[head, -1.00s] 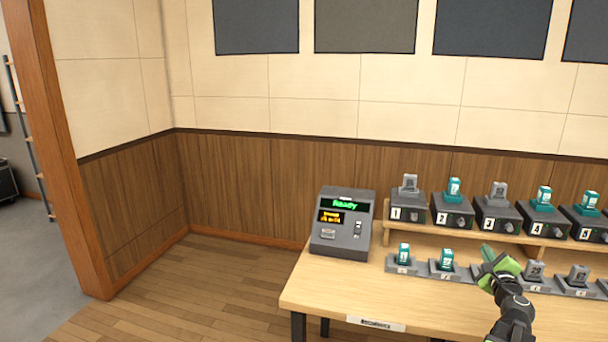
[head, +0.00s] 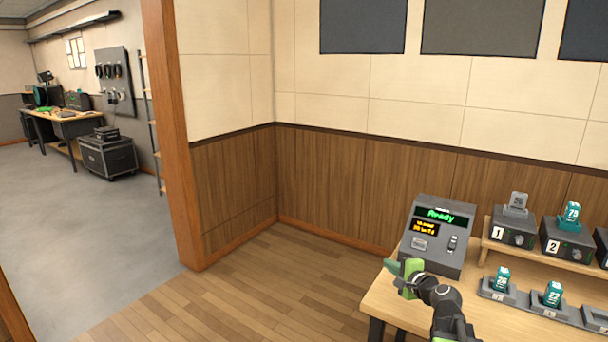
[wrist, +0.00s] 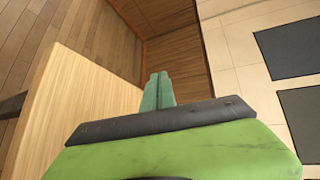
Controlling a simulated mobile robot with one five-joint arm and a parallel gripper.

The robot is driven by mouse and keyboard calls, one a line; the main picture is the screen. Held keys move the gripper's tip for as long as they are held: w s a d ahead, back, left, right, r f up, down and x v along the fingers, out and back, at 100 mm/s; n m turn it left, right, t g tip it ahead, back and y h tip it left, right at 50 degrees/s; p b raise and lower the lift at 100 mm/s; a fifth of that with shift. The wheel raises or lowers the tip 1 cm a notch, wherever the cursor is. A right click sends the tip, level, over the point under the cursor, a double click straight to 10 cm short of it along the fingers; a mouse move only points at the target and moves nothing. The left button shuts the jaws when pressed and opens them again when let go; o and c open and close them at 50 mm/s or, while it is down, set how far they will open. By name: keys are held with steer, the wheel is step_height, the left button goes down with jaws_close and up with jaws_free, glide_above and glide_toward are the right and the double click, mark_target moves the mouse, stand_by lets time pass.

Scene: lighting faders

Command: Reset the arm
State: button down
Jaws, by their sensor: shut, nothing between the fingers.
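My gripper (head: 399,273), with green finger parts on a dark arm, is in front of the grey console and over the left end of the wooden table (head: 392,305) in the head view. Its green fingers (wrist: 158,92) are together and empty in the wrist view, with the table (wrist: 85,105) to their left. How high it is above the table is hard to tell.
The grey console (head: 433,238) shows a green "Ready". Numbered dark units (head: 515,232) stand on a raised shelf, with a lower row of small holders (head: 497,291) in front. Open wooden floor (head: 270,290) lies left of the table. A wooden post (head: 180,150) borders a grey-floored room.

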steer(key=s+a+f+n+g+y, duration=0.1)
steer(key=a+f+n+g, duration=0.15)
steer(key=a, duration=0.45)
steer(key=s+a+f+n+g+y, duration=0.1)
steer(key=a+f+n+g, duration=0.15)
steer(key=a, duration=0.45)
steer(key=s+a+f+n+g+h, duration=0.1)
steer(key=s+a+f+n+g, duration=0.4)
steer(key=s+a+f+n, duration=0.35)
steer(key=s+d+f+n+g+h, duration=0.2)
steer(key=s+d+f+g+h, duration=0.25)
steer(key=s+d, duration=0.4)
step_height(320, 180, up, 18)
steer(key=s+p, duration=0.1)
steer(key=p, duration=1.6)
steer(key=shift+s+d+f+n, duration=0.15)
steer(key=shift+s+f+n, duration=0.1)
steer(key=shift+s+n, duration=0.2)
